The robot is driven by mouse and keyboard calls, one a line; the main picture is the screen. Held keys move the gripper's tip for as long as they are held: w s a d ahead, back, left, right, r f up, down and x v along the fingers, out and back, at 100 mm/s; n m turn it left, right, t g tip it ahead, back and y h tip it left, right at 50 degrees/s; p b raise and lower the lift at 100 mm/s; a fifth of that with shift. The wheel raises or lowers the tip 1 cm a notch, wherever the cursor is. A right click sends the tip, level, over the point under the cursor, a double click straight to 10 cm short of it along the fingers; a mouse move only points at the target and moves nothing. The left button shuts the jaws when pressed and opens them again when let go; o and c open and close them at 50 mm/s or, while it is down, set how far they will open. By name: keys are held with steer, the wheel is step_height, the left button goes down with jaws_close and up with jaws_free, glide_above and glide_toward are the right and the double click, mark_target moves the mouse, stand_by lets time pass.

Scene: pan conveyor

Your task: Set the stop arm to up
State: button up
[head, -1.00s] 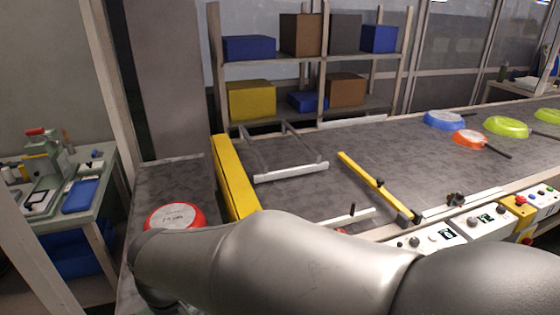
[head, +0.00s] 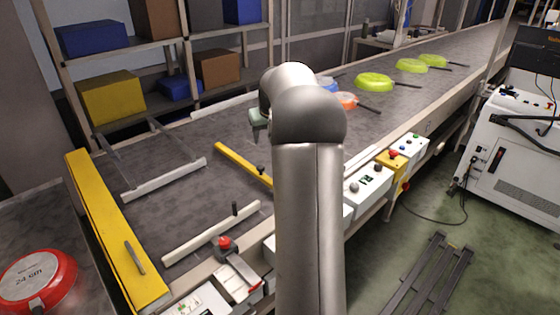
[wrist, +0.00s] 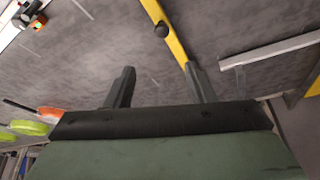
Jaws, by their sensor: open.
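The stop arm appears to be the yellow bar (head: 236,160) with a black knob (head: 261,169), lying low and slanting across the conveyor belt. My arm hides its near end in the head view. In the wrist view the yellow bar (wrist: 178,46) runs past the fingertips, with its knob (wrist: 161,29) ahead of the gap between them. My gripper (wrist: 160,75) is open and empty, above the belt and apart from the knob.
The belt (head: 200,140) carries an orange pan (head: 346,101), a blue pan (head: 327,83) and several green pans (head: 375,82). White guide rails (head: 165,180), a thick yellow beam (head: 110,230) and a red pan (head: 38,277) are at left. Control boxes (head: 368,186) line the near edge.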

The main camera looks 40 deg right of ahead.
mark_target(261, 167)
steer(key=p+x, duration=0.1)
steer(key=x, duration=0.7)
steer(key=p+x, duration=0.1)
steer(key=x, duration=0.8)
steer(key=shift+w+a, duration=0.1)
steer(key=shift+a, duration=0.1)
jaws_close()
